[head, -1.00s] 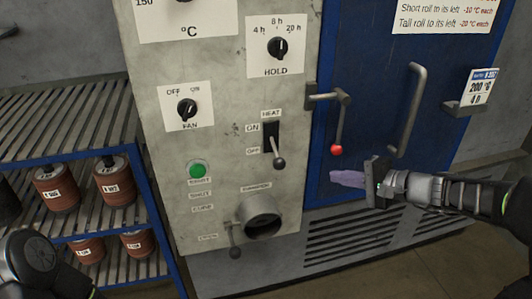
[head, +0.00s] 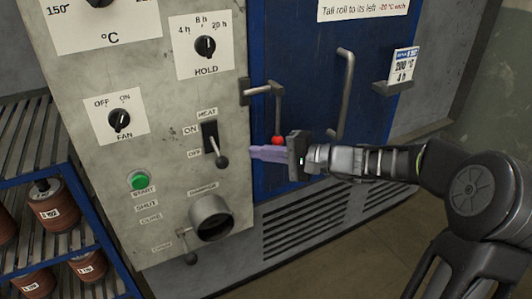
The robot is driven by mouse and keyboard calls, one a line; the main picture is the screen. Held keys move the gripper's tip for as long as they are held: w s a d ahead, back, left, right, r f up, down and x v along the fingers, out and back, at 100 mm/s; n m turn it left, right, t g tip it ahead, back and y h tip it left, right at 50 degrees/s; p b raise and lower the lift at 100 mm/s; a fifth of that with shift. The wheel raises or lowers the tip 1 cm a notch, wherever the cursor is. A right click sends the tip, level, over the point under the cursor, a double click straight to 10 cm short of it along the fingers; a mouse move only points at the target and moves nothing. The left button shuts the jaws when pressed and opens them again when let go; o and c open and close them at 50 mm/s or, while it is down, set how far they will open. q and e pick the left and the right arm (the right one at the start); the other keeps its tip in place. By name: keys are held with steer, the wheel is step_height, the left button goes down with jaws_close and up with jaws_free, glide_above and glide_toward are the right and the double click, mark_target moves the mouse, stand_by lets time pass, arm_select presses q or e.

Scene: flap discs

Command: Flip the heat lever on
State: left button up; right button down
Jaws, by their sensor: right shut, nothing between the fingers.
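The heat lever (head: 221,160) is on the grey control panel, under the HEAT label and beside the ON and OFF labels. Its dark ball knob hangs down at the OFF end of the black slot. My right gripper (head: 268,153) has pale purple fingers, shut and empty, pointing left. Its tips are a short way right of the lever's knob, in front of the panel's right edge, and look apart from the lever. My left gripper is out of view.
A door latch with a red ball (head: 278,140) is just above my right fingers. A door handle (head: 345,95) stands to the right. A round damper port (head: 211,217) sticks out below the lever. A rack (head: 45,130) with rolls is at left.

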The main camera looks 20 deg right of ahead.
mark_target(217, 153)
steer(key=x, duration=0.7)
steer(key=s, duration=0.1)
steer(key=s+a, duration=0.1)
steer(key=s+p, duration=0.1)
steer(key=shift+s+a+r, duration=0.3)
steer(key=shift+s+r, duration=0.05)
